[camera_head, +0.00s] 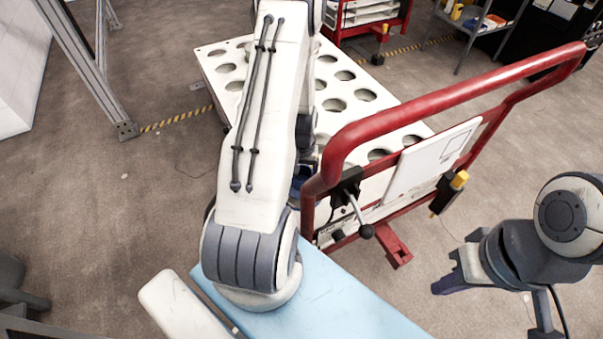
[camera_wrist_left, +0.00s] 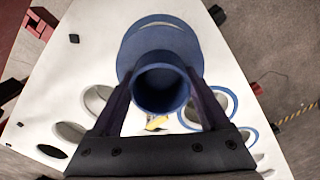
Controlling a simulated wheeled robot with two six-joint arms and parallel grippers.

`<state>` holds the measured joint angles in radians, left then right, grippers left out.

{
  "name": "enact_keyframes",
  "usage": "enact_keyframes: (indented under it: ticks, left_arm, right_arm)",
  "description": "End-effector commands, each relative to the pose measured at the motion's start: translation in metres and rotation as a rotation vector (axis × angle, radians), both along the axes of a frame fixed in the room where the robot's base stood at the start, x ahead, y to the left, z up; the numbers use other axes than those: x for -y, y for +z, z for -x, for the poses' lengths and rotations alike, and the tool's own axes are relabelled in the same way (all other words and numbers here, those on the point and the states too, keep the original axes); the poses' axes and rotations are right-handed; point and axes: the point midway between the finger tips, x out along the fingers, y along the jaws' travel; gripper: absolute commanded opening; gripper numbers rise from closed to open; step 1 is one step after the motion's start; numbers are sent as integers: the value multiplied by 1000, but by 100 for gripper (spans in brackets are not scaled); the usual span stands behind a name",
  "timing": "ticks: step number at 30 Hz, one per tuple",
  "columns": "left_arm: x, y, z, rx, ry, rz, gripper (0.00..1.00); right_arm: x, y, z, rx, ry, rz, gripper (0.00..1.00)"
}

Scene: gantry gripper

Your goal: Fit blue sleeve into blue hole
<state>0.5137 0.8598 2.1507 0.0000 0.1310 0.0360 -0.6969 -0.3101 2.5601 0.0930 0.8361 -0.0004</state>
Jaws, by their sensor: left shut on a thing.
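In the left wrist view my left gripper (camera_wrist_left: 158,104) is shut on the blue sleeve (camera_wrist_left: 160,86), a hollow tube with a wide flange. The sleeve is over a white panel with round holes (camera_wrist_left: 72,132). A blue-rimmed hole (camera_wrist_left: 234,101) shows right of the sleeve, partly covered by my right-hand finger in that picture. Whether the sleeve touches the panel cannot be told.
The white holed panel (camera_head: 208,56) lies beyond my left arm in the head view. A red tubular handle frame (camera_head: 440,103) rises along its near right side, with a lever (camera_head: 358,213) on it. A shelf cart (camera_head: 372,14) stands behind. Open floor lies left.

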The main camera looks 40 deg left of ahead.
Motion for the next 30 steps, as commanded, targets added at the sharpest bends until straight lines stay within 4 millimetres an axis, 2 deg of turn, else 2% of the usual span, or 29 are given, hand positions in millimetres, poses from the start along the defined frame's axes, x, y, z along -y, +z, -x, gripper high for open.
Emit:
enact_keyframes:
  ticks: [1,7,30]
  left_arm:
    - [0,-8,0,1,0,-1,8]
    - [0,-18,0,1,0,-1,8]
    - [0,-17,0,0,0,0,8]
  right_arm:
    - [0,-7,0,0,0,0,0]
    - [0,-12,0,0,0,0,0]
    - [0,-8,0,0,0,0,0]
